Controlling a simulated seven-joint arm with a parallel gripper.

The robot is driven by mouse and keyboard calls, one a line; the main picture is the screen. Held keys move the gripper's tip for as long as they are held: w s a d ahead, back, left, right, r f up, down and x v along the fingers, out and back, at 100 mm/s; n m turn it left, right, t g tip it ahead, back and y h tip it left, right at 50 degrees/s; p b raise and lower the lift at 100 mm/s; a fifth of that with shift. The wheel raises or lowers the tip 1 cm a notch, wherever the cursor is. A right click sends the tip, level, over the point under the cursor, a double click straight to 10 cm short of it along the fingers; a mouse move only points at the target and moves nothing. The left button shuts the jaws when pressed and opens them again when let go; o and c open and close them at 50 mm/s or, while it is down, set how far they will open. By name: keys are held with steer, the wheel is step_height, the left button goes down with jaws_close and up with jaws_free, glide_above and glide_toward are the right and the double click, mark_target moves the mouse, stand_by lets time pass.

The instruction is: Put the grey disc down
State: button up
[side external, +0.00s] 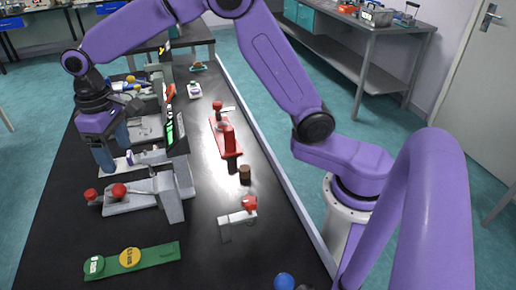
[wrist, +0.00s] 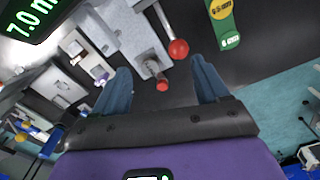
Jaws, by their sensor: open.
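I cannot make out a grey disc in either view. My gripper (side external: 106,163) hangs fingers-down at the left of the bench, over the grey bench machine (side external: 160,195). In the wrist view its two blue fingers (wrist: 160,82) are spread wide apart, with nothing held between them. A red-tipped lever (wrist: 162,84) of the machine shows in the gap, beyond the fingers. A second red ball knob (wrist: 179,48) is above it. Part of the machine behind the gripper is hidden in the side view.
A green strip (side external: 160,257) with round labelled pads lies at the bench front. A display (side external: 169,129) stands on the machine. A red-handled clamp (side external: 238,217), a dark brown cylinder (side external: 245,174) and a red stand (side external: 228,146) are to the right. Dark bench between is clear.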

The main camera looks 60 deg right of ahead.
steer(key=s+d+n, duration=0.2)
steer(key=s+d, duration=0.3)
steer(key=s, duration=0.5)
steer(key=s+d+n, duration=0.3)
steer(key=s+d, duration=0.3)
steer(key=s, duration=0.5)
steer(key=s+d+f+n, duration=0.1)
steer(key=s+d, duration=0.4)
steer(key=s, duration=0.5)
steer(key=shift+s+d+n, duration=0.3)
steer(key=shift+d+n, duration=0.1)
steer(key=shift+n, duration=0.4)
